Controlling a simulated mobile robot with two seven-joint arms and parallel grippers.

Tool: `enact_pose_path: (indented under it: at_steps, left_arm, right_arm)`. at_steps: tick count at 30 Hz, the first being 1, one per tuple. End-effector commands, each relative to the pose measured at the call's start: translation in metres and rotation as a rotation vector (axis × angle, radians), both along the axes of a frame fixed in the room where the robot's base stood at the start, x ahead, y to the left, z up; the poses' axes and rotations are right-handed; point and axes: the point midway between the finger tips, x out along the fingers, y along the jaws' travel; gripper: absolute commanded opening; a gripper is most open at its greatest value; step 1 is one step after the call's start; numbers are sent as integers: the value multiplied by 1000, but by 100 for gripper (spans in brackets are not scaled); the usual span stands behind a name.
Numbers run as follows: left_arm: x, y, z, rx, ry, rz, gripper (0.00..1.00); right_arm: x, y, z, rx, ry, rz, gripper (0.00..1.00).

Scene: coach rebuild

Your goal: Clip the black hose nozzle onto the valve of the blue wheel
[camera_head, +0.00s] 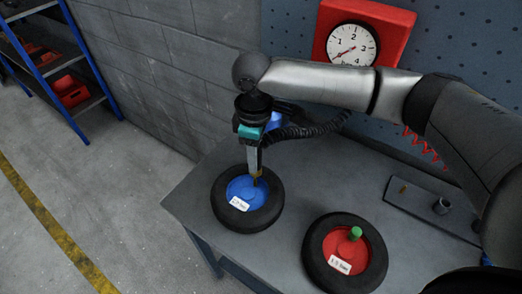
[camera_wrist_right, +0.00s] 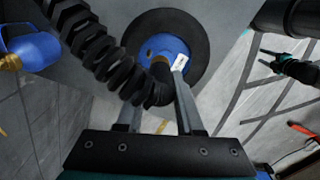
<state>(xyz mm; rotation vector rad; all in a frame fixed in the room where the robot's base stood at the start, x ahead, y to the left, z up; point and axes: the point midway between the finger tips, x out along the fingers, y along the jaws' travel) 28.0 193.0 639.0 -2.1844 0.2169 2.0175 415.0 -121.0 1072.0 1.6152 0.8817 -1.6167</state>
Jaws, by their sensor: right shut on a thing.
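The blue wheel (camera_head: 229,217) lies flat on the bench, with a black tyre, blue hub and white label. It also shows in the right wrist view (camera_wrist_right: 198,31). My right gripper (camera_head: 256,174) points down over its hub. The gripper is shut on the black hose nozzle (camera_head: 257,181), mostly hidden by the fingers. In the right wrist view the black ribbed hose (camera_wrist_right: 95,48) runs down to between the fingers. The valve is hidden; I cannot tell whether the nozzle touches it. A dark piece with teal (camera_wrist_right: 289,62) at the right is perhaps my left gripper.
A red wheel (camera_head: 331,248) with a green cap (camera_head: 355,233) lies to the right on the bench (camera_head: 190,198). A grey plate (camera_head: 425,205) is behind it. A red-framed gauge (camera_head: 351,45) hangs on the pegboard. A blue shelf (camera_head: 60,60) stands far left.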

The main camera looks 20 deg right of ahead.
Motion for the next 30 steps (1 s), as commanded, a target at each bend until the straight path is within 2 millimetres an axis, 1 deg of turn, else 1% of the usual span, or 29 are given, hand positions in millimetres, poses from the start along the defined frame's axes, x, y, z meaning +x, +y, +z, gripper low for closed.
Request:
enact_pose_path:
  at_steps: [1,4,9,13,20,30]
  left_arm:
    - [0,-1,13,-1,0,0,50]
    - [1,-2,23,-2,-1,1,50]
    - [3,-6,34,-7,-5,1,50]
    - [7,-6,36,-9,-10,1,50]
    - [9,-7,27,-9,-14,1,50]
    - [9,-6,-5,-9,-14,1,50]
  right_arm:
    - [5,0,7,-1,1,52,0]
    - [12,-1,6,-1,1,153,0]
    - [20,-3,4,0,-1,270,0]
    - [23,-4,3,0,0,310,0]
    - [23,-4,-6,0,-1,319,0]
    - [23,-4,-32,1,0,318,0]
